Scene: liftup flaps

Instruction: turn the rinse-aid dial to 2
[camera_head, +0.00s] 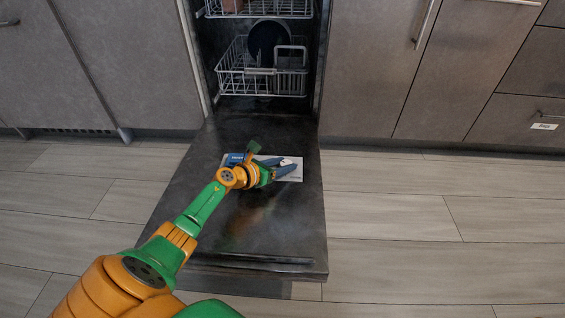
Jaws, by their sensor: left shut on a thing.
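The dishwasher door (250,230) lies folded down flat in front of the open machine. A pale panel with some blue on it (294,177) sits on the door's inner face, partly covered by my gripper. My left gripper (287,163) is over this panel, with its dark blue fingers pointing right. It is shut on a small white piece at the fingertips, which appears to be the rinse-aid dial. The dial's numbers and pointer are too small to read. My right gripper is out of view.
A lower rack (262,82) with a dark round plate (268,40) and an upper rack (262,8) stand inside the dishwasher. Grey cabinets (375,70) flank it. The wood-look floor (430,240) right of the door is clear.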

